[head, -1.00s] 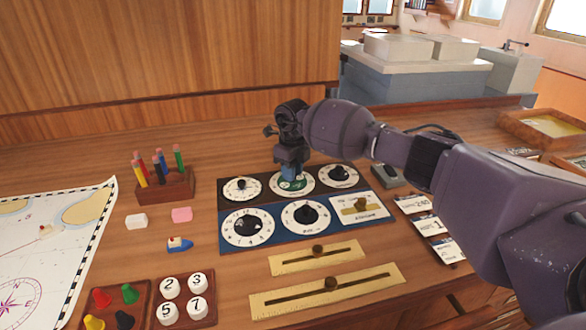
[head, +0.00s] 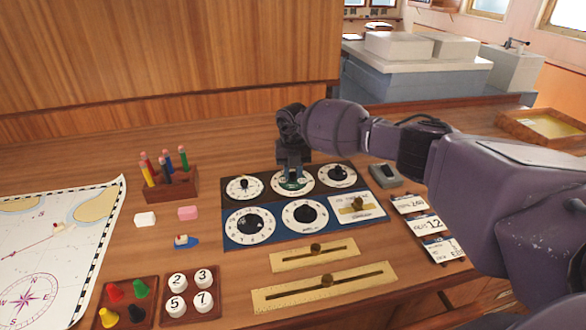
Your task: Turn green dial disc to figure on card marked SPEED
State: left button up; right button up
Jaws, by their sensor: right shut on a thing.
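The green dial disc (head: 291,186) sits in the middle of the top row of the dial panel, inside a white ring of figures. My right gripper (head: 291,176) points down on it and is shut on its knob. The fingers hide the knob and part of the disc, so I cannot read its setting. Several cards stand in a rack at the right; the upper card (head: 408,204) seems to read 240 and the middle card (head: 428,224) reads 12. Their headings are too small to read surely. My left gripper is not in view.
White dials with black knobs flank the green one, and two larger dials (head: 249,225) lie in front. Brass sliders (head: 315,254) lie nearer me. A pen block (head: 171,184), erasers, a toy boat (head: 186,241), a chart and peg trays fill the left. A grey device (head: 384,174) stands right of the panel.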

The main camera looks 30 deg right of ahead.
aim_at(293, 174)
jog(key=shift+r+m, duration=0.1)
jog(key=shift+m, duration=0.2)
dwell(0.4)
jog(key=o, duration=0.9)
jog(key=shift+o, duration=0.2)
notch_tip(293, 174, up, 11)
